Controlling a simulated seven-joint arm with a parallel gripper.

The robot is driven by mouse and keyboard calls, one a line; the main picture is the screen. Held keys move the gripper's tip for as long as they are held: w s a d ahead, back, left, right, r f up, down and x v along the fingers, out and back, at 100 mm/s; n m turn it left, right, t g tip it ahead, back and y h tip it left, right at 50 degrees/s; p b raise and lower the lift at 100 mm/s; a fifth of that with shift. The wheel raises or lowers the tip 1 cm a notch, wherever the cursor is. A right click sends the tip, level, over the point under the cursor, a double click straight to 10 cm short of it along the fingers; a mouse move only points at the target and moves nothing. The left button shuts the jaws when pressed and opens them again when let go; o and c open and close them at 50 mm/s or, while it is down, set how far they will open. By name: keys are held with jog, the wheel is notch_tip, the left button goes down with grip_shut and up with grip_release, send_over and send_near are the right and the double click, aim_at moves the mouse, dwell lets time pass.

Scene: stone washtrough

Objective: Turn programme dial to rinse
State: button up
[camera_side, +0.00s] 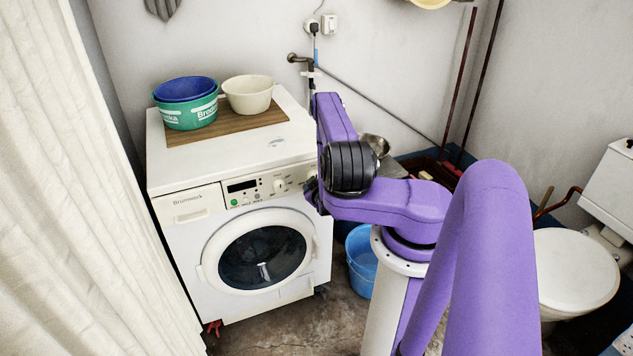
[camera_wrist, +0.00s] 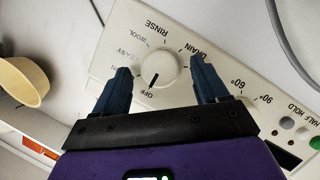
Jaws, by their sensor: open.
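The programme dial (camera_wrist: 157,68) is a round cream knob in the wrist view, with a black pointer line aimed at the OFF mark. Around it the panel reads RINSE, DRAIN, WOOL, EASY and temperatures; RINSE (camera_wrist: 157,27) is beyond the knob. My gripper (camera_wrist: 160,63) is open, its two dark blue fingers on either side of the knob, with visible gaps. I cannot tell how far the fingertips are from the panel. In the side view the dial (camera_side: 279,185) shows on the upper front of the white washing machine (camera_side: 190,240), just left of my gripper (camera_side: 311,188).
A green tub (camera_side: 187,115), a blue bowl inside it and a cream bowl (camera_side: 249,98) stand on a wooden board on the machine. A blue bucket (camera_side: 360,262) is on the floor at its right. A grey hose (camera_wrist: 293,45) crosses the wrist view's upper right.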

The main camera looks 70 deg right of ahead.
jog(key=shift+w+d, duration=0.1)
jog(key=c, duration=1.1)
jog(key=shift+o, duration=0.2)
